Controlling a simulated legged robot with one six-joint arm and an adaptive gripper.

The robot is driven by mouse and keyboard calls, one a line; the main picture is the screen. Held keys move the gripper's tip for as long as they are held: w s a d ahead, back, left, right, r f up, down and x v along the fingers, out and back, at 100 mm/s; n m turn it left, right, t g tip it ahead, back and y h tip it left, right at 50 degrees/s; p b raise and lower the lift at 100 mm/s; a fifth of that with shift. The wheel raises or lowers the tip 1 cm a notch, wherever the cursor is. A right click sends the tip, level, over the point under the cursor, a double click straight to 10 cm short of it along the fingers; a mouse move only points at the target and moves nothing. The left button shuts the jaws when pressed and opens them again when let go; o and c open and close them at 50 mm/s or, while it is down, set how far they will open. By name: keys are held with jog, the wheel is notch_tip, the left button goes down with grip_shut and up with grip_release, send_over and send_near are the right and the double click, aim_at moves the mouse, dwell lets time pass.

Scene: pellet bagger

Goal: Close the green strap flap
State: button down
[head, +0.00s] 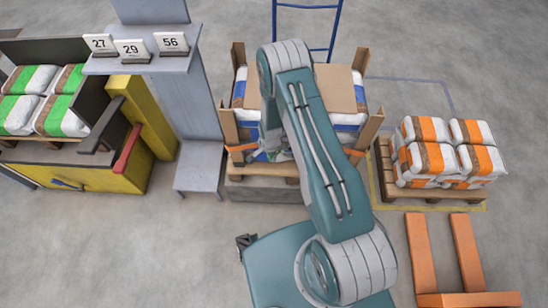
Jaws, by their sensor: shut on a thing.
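I cannot make out a green strap flap in the head view; if it is here, my arm hides it or it is too small to tell. My gripper (272,152) is at the front of the middle pallet load, low against the blue-and-white bags (345,128). It is small and partly covered by my arm. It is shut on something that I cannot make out. An orange strip (241,148) shows just left of it at the front left post. Another orange piece (353,153) shows to the right of my arm.
Wooden corner posts (369,128) stand around the middle load, with brown board (338,88) on top. A grey column (198,105) with number cards stands left. Further left are green-striped bags (62,115) and a yellow cabinet (115,174). Orange-striped bags (447,152) and orange forks (468,250) are right.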

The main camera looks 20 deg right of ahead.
jog(key=m, duration=0.1)
jog(key=w+m, duration=0.1)
jog(key=m, duration=0.1)
jog(key=a+m, duration=0.1)
jog(key=shift+w+f+m, duration=0.1)
jog(key=shift+w+m, duration=0.2)
jog(key=shift+w, duration=0.1)
dwell(0.4)
jog(key=c, duration=0.6)
grip_release()
jog(key=shift+c, duration=0.2)
jog(key=shift+w, duration=0.15)
